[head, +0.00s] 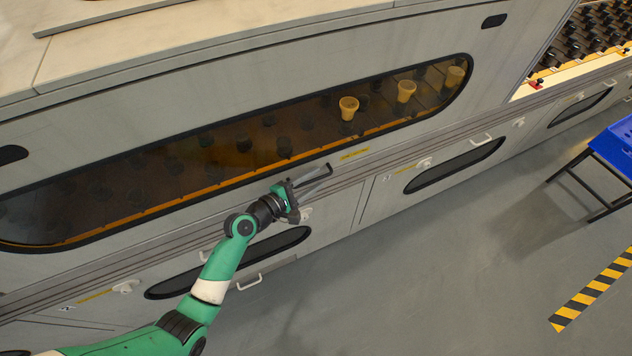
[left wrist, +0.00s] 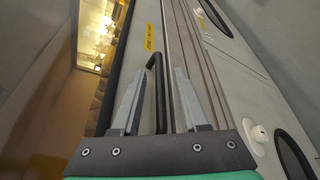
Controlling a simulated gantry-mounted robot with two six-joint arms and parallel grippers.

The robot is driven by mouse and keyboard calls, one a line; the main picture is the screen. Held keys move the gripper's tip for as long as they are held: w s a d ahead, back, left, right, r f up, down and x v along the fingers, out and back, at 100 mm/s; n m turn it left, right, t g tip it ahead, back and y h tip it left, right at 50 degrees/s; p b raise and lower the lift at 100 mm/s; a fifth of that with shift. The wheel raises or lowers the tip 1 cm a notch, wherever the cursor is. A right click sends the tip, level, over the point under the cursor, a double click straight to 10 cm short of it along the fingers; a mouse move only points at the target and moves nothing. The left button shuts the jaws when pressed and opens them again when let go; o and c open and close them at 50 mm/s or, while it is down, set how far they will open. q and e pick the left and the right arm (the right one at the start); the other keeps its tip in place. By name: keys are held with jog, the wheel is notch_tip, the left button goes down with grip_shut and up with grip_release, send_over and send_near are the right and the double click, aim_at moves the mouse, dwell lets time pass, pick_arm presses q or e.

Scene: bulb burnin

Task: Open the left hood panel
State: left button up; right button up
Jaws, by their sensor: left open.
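The left hood panel (head: 400,50) is a long grey panel with a dark tinted, round-ended window (head: 240,146). It looks closed, its lower edge lying along the grey ledge. A dark bar handle (left wrist: 159,92) shows in the left wrist view, near a yellow label (left wrist: 149,37). My left gripper (head: 318,182) is at the panel's lower edge in the head view. In the left wrist view its open fingers (left wrist: 160,72) lie one on each side of the handle, with gaps visible. Whether the fingertips reach past the bar in depth is unclear. My right gripper is not in view.
Lower doors with dark windows (head: 455,166) and white handles (head: 481,139) line the machine below the ledge. Amber cups (head: 348,107) stand behind the window. A blue bin (head: 616,146) on a dark stand is at the far right.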

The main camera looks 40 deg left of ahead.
pick_arm(q)
jog(key=shift+w+f, duration=0.1)
jog(key=shift+w, duration=0.5)
grip_shut()
dwell(1.0)
